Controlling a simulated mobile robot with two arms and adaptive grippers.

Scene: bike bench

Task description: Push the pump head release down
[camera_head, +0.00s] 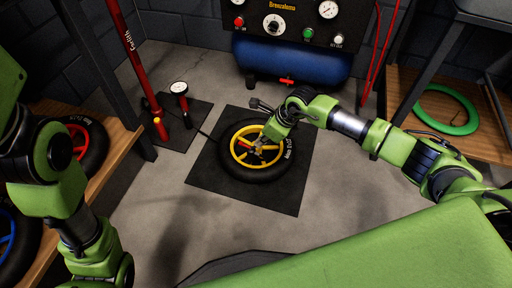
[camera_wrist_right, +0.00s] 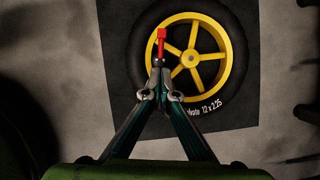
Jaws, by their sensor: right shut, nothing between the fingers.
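A wheel with a yellow rim and black tyre (camera_head: 232,172) lies flat on a black mat (camera_head: 270,198); it also shows in the right wrist view (camera_wrist_right: 228,62). The red pump head release (camera_wrist_right: 161,38) stands out over the left part of the yellow rim, just beyond my fingertips. The rest of the pump head is mostly hidden by the fingers. My right gripper (camera_head: 262,146) is over the wheel, shut and empty, its tips (camera_wrist_right: 158,84) close to the release's lower end; I cannot tell whether they touch. My left gripper is not in view, only my left arm.
A red floor pump (camera_head: 135,55) with a gauge (camera_head: 179,88) stands left on another mat, its hose running towards the wheel. A blue compressor (camera_head: 290,60) stands behind. Shelves with wheels (camera_head: 95,145) and a green tyre (camera_head: 445,108) flank the floor.

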